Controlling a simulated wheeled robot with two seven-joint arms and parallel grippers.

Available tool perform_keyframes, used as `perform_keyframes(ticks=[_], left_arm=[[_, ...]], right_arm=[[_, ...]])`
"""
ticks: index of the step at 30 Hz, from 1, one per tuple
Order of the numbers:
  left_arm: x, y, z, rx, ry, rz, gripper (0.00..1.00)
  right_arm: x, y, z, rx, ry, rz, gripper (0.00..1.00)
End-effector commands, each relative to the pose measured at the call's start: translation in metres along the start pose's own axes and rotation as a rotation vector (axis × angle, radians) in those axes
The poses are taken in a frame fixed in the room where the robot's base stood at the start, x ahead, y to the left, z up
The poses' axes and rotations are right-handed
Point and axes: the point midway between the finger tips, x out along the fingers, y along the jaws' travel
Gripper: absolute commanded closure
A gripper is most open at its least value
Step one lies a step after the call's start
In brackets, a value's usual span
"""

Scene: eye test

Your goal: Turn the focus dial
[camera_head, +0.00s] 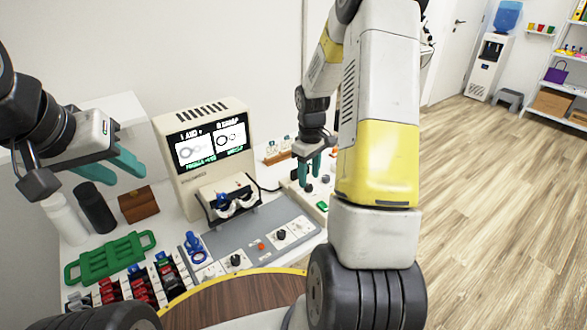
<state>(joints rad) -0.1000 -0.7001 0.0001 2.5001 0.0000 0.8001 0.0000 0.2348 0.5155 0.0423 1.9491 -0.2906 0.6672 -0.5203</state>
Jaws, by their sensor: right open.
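Several small black dials show on pale control plates, including one dial (235,260) and another dial (281,234) on the grey panel (262,225) in front of the eye-test machine (196,180). Their labels are too small to read, so I cannot tell which is the focus dial. My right gripper (309,174) has teal fingers pointing down, apart and empty, over the controls right of the machine. A dark knob (325,179) shows beside its fingertips. My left gripper (118,170) is open and empty, in the air left of the machine.
A green tray (108,258), a black bottle (95,207), a white bottle (64,218) and a brown box (138,204) stand at left. My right arm hides the table's right side.

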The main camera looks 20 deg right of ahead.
Motion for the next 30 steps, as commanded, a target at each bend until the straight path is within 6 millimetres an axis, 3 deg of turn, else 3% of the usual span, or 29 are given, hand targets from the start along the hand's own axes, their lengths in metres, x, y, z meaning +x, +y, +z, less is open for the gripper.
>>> perform_keyframes(ticks=[6,16,17,24,30], left_arm=[[0.0,0.0,0.0,0.0,0.0,0.0,0.64],[0.0,0.0,0.0,0.0,0.0,0.0,0.64],[0.0,0.0,0.0,0.0,0.0,0.0,0.64],[0.0,0.0,0.0,0.0,0.0,0.0,0.64],[0.0,0.0,0.0,0.0,0.0,0.0,0.64]], right_arm=[[0.026,-0.001,0.0,0.0,-0.001,-0.001,0.53],[0.031,0.0,0.0,0.0,0.001,0.001,0.53],[0.031,0.0,0.0,0.0,0.001,0.001,0.55],[0.031,0.0,0.0,0.001,0.001,0.0,1.0],[0.031,0.0,0.0,0.005,0.001,0.001,1.0]])
